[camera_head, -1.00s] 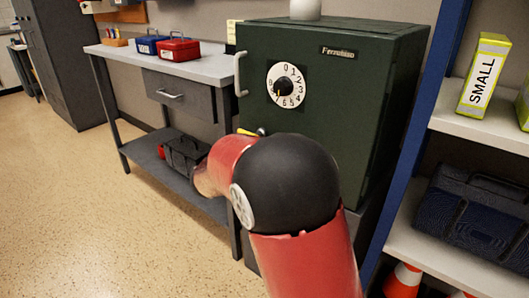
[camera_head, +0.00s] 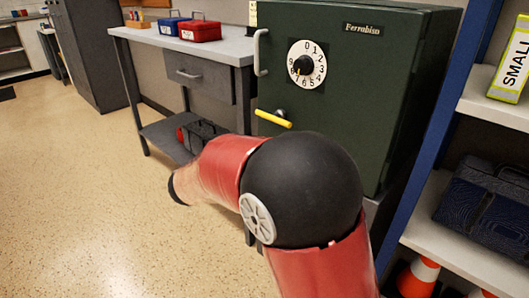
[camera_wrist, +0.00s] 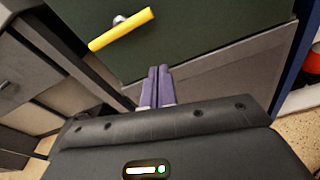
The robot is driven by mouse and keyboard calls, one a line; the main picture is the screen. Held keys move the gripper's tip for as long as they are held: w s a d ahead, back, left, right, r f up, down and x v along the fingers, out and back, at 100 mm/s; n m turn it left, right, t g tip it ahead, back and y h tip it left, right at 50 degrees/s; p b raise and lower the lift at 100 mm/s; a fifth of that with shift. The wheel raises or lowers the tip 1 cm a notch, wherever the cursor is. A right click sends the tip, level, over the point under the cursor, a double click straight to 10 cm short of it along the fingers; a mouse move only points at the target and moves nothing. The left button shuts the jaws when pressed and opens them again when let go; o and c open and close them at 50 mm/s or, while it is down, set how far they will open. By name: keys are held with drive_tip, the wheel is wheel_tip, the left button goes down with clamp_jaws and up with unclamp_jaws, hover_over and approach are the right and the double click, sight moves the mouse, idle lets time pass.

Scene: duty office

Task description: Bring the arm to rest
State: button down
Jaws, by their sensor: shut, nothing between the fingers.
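My gripper (camera_wrist: 158,88) shows in the wrist view with its two purple fingers together and nothing between them. It points toward the lower front of a dark green safe (camera_head: 350,120), which also fills the top of the wrist view (camera_wrist: 220,30). The safe's yellow handle (camera_head: 274,119) is apart from the fingers, up and to the left in the wrist view (camera_wrist: 122,29). In the head view my red arm, with its black joint, bends in front of the safe and hides the gripper. The safe door looks closed.
A grey workbench (camera_head: 225,46) with a blue box (camera_head: 172,26) and a red box (camera_head: 200,31) stands left of the safe. A black bag (camera_head: 203,136) lies on its lower shelf. Blue-framed shelving (camera_head: 465,232) and orange cones (camera_head: 418,276) stand right. Floor at left is clear.

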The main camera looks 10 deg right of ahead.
drive_tip(key=s+d+f+m+g+y, duration=0.1)
drive_tip(key=s+d+m+g+y, duration=0.2)
drive_tip(key=s+d+m, duration=0.45)
drive_tip(key=s+d+f+m+g+y, duration=0.1)
drive_tip(key=s+d+m+g+y, duration=0.3)
drive_tip(key=s, duration=0.6)
drive_tip(key=s+a+m+t+y, duration=0.1)
drive_tip(key=s+a+m+y, duration=0.2)
drive_tip(key=s+m, duration=0.2)
drive_tip(key=s+a+f+m+t+y, duration=0.1)
drive_tip(key=s+a+m+y, duration=0.2)
drive_tip(key=s+m, duration=0.3)
drive_tip(key=shift+f+t, duration=0.15)
drive_tip(key=shift+t, duration=0.15)
drive_tip(key=c, duration=2.1)
unclamp_jaws()
drive_tip(key=shift+s+m, duration=0.1)
drive_tip(key=shift+m, duration=0.15)
